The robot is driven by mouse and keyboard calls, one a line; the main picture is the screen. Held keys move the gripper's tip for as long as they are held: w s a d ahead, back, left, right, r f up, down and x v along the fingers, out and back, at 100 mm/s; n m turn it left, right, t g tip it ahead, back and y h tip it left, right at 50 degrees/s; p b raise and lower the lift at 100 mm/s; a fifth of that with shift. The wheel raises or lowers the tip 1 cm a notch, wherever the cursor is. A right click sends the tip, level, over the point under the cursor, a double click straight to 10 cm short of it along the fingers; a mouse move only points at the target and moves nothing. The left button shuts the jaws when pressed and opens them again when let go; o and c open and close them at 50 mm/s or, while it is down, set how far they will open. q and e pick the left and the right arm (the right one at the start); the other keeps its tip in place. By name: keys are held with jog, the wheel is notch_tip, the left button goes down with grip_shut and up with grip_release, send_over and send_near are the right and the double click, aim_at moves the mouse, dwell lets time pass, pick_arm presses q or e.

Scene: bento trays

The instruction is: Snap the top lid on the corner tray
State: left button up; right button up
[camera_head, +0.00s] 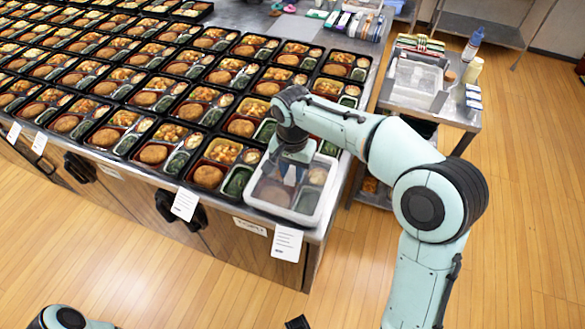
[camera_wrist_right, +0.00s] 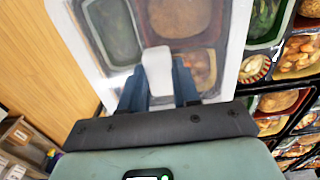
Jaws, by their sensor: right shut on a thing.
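The translucent top lid (camera_head: 279,211) with a pale rim lies over the corner tray (camera_head: 306,203) at the table's front right corner. The tray's food shows dimly through it. My right gripper (camera_head: 289,174) is above the lid, shut on the lid's raised white tab. In the right wrist view, the blue fingers (camera_wrist_right: 158,80) stand on either side of this tab, and the lid (camera_wrist_right: 231,70) spans the tray. I cannot tell whether the lid's rim is pressed down fully. My left gripper is not clearly seen; only part of the left arm shows at the bottom left.
Rows of open bento trays (camera_head: 150,154) fill the table left of and behind the corner tray. White paper tags (camera_head: 287,243) hang at the table's front edge. Open wooden floor lies in front.

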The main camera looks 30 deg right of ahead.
jog(key=shift+f, duration=0.15)
jog(key=shift+f+b, duration=0.6)
jog(key=shift+f, duration=0.2)
jog(key=shift+f, duration=0.1)
jog(key=shift+f, duration=0.1)
dwell(0.6)
jog(key=o, duration=1.6)
